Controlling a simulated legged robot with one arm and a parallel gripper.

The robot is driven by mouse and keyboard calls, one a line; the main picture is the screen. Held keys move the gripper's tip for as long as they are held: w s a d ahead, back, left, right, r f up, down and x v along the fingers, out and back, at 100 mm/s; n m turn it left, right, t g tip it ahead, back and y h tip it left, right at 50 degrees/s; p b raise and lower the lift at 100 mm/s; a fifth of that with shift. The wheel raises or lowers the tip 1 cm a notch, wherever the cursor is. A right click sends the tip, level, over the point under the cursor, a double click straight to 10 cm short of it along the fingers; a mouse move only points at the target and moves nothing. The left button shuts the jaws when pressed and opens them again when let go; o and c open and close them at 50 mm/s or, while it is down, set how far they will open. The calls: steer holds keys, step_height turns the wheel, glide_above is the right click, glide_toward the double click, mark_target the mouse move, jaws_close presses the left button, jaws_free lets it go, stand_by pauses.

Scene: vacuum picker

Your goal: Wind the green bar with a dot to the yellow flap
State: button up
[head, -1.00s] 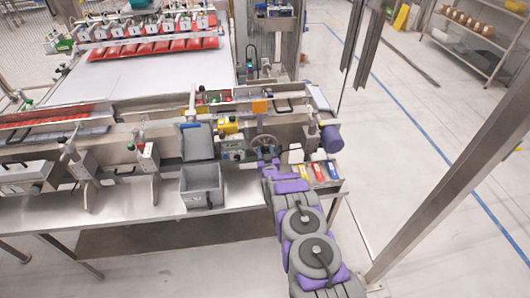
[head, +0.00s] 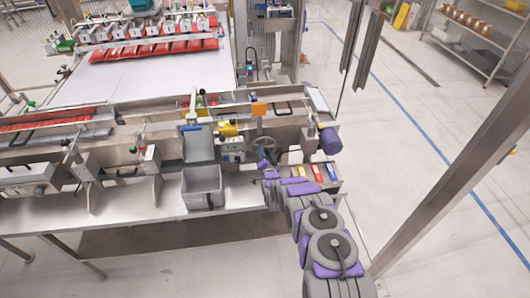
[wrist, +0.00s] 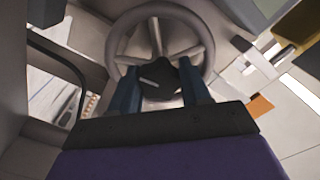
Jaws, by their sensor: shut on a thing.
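A grey spoked handwheel (head: 266,147) is on the front of the machine, and it fills the upper middle of the wrist view (wrist: 207,42). My gripper (wrist: 158,72) has its two dark blue fingers on either side of the wheel's dark hub (wrist: 161,82) and is shut on it. In the head view my gripper (head: 265,164) is just in front of the wheel. A yellow part (head: 228,130) is left of the wheel, and an orange flap (head: 259,109) is above it; the orange flap also shows in the wrist view (wrist: 260,106). I cannot make out a green bar with a dot.
A grey open bin (head: 203,184) stands on the steel bench left of my arm. A purple cylinder (head: 331,140) sticks out to the right of the wheel. Floor to the right is open, beyond a steel post (head: 450,190).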

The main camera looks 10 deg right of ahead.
steer(key=shift+s+a+f+m, duration=0.15)
steer(key=shift+s+f+m, duration=0.1)
steer(key=shift+f+m, duration=0.35)
steer(key=o, duration=0.8)
steer(key=shift+o, duration=1.3)
steer(key=shift+w+r, duration=0.1)
steer(key=shift+w, duration=0.05)
steer(key=shift+r, duration=0.2)
steer(key=s+p, duration=0.2)
steer(key=s, duration=1.5)
steer(key=shift+s+p, duration=0.15)
steer(key=shift+p, duration=0.2)
